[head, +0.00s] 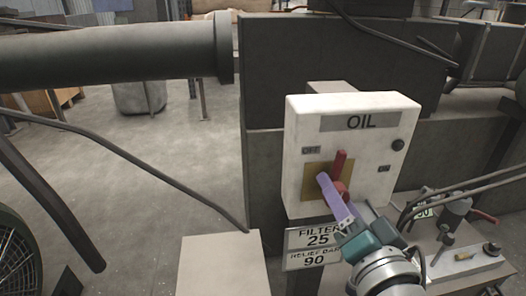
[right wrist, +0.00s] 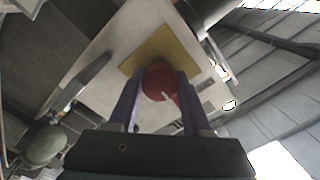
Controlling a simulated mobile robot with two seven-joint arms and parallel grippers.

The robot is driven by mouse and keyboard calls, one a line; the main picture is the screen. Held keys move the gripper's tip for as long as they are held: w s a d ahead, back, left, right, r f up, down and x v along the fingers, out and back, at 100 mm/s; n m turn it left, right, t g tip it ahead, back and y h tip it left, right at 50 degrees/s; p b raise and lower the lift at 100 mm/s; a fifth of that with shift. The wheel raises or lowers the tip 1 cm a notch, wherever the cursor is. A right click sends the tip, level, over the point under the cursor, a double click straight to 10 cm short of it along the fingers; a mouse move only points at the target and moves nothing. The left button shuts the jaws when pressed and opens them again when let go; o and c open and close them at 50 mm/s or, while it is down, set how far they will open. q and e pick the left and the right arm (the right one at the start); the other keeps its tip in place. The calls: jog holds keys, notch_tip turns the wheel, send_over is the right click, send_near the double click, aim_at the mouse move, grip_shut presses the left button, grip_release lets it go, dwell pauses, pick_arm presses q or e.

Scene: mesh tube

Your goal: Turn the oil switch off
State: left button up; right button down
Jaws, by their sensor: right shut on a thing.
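The white oil switch box (head: 365,135) has an "OIL" plate on top, an "OFF" label at its left and an "ON" label at its right. A red switch handle (head: 341,160) stands out from a yellow plate (head: 312,170) on its front. The handle's upper part is roughly upright between the labels. My right gripper (head: 331,186) reaches it from the lower right, its purple fingers partly hiding the handle. In the right wrist view, the fingers are shut around the red round end (right wrist: 160,80) of the handle. My left gripper is not in view.
A sign (head: 318,243) reading "FILTER 25" hangs below the box. Pipes and a valve (head: 455,212) stand at the lower right. A large dark pipe (head: 110,52) crosses the upper left.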

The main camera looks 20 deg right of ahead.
jog(key=shift+n, duration=0.6)
jog(key=shift+c, duration=1.7)
grip_release()
jog(key=v, duration=1)
jog(key=shift+w+a+p, duration=0.1)
jog(key=shift+p, duration=0.2)
